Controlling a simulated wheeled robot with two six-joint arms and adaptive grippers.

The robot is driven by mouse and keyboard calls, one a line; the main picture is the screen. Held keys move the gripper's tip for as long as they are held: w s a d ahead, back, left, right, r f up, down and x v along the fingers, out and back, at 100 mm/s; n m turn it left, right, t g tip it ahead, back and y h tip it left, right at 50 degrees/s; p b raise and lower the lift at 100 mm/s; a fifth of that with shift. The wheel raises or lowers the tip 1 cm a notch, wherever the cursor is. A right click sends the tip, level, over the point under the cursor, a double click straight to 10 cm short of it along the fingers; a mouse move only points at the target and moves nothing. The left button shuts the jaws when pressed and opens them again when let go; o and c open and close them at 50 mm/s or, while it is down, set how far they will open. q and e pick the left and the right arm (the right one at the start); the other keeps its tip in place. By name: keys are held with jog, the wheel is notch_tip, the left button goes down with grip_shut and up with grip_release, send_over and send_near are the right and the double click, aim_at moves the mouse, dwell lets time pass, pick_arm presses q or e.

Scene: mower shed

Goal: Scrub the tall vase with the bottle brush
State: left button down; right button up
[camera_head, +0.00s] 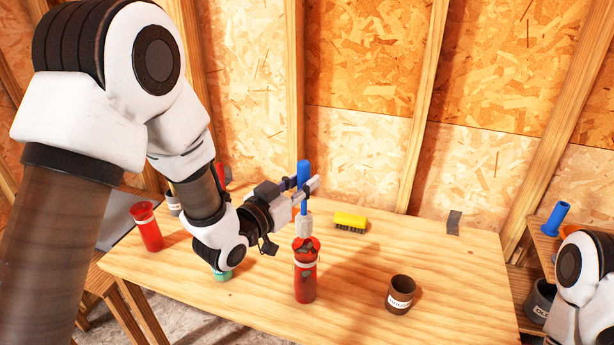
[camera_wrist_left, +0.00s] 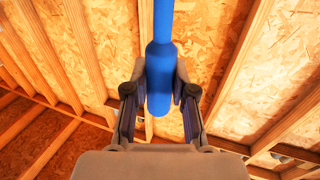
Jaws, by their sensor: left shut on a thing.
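A tall red vase (camera_head: 305,280) with a pale band and dark patches stands upright on the wooden table (camera_head: 250,310). My left gripper (camera_head: 304,188) is shut on the blue handle of the bottle brush (camera_head: 303,172). The brush hangs upright, its pale bristle head (camera_head: 303,226) pointing down right at or just above the vase's mouth; I cannot tell whether it touches the rim. In the left wrist view the blue handle (camera_wrist_left: 160,75) sits between the fingers. Part of my right arm shows at the lower right, but its gripper is out of view.
A yellow scrub brush (camera_head: 350,221) lies behind the vase. A dark labelled cup (camera_head: 400,294) stands to the right. Another red vase (camera_head: 147,228) stands at the left, and a teal item (camera_head: 222,274) is partly hidden by my left arm. A blue object (camera_head: 556,219) stands at far right.

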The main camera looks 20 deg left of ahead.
aim_at(302, 209)
pick_arm(q)
jog(key=shift+s+f+b, duration=0.1)
jog(key=shift+f+b, duration=0.2)
jog(key=shift+f, duration=0.3)
jog(key=f+b, duration=0.1)
jog(key=w+f+b, duration=0.1)
jog(key=f, duration=0.1)
jog(key=shift+d, duration=0.15)
jog(key=shift+s+f+b, duration=0.25)
jog(key=shift+f+b, duration=0.75)
jog(key=shift+f, duration=0.05)
notch_tip(302, 209, down, 3)
jog(key=shift+w+r+b, duration=0.15)
jog(key=shift+r+b, duration=0.05)
jog(key=shift+b, duration=0.85)
jog(key=shift+f+b, duration=1.5)
jog(key=shift+f, duration=0.2)
jog(key=shift+r, duration=0.1)
